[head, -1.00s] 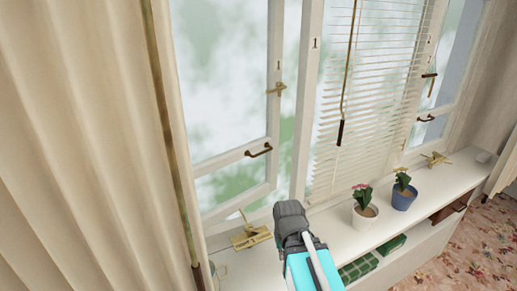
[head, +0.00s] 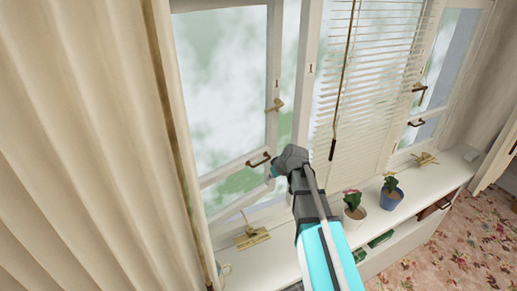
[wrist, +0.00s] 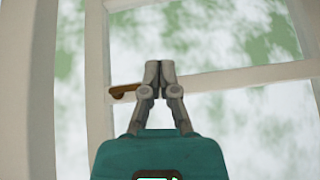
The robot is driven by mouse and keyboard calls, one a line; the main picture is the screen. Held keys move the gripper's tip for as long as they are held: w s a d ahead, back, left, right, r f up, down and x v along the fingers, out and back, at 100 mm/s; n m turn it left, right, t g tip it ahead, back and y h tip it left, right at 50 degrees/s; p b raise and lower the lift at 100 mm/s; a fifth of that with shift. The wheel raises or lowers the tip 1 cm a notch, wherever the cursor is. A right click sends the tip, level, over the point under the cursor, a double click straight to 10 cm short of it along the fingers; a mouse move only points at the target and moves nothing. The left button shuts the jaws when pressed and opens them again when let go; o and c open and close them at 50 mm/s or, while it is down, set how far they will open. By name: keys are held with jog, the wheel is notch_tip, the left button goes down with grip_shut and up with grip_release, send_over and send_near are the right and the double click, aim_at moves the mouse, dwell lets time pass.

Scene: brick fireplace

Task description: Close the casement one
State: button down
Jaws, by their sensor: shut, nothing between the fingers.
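The left casement (head: 235,170) is a white-framed glazed sash, standing open with a gap between its right stile and the fixed post (head: 304,90), which carries a small mark. A brown handle (head: 258,160) sits on its lower rail, and a brass latch (head: 275,106) on its right stile. My gripper (head: 274,172) is at the sash's lower right, just right of the handle. In the wrist view my gripper (wrist: 160,66) is shut and empty in front of the rail (wrist: 235,76), with the handle (wrist: 124,91) to its left. I cannot tell whether it touches the sash.
A brass stay (head: 251,238) lies on the white sill (head: 285,262) below the sash. A white pot (head: 354,220) and a blue pot (head: 391,198) with plants stand right of my arm. A blind (head: 365,90) covers the middle pane. A curtain (head: 80,150) hangs at left.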

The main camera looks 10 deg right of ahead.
jog(key=n+t+p, duration=0.1)
jog(key=t+p, duration=0.1)
jog(key=p, duration=0.2)
send_near(256, 161)
jog(key=d+v, duration=0.1)
jog(key=v, duration=0.3)
jog(key=shift+w+a+f+y, duration=0.1)
jog(key=shift+a+y, duration=0.05)
jog(key=shift+y, duration=0.25)
jog(key=shift+b+x, duration=3.85)
jog(key=shift+x, duration=1.15)
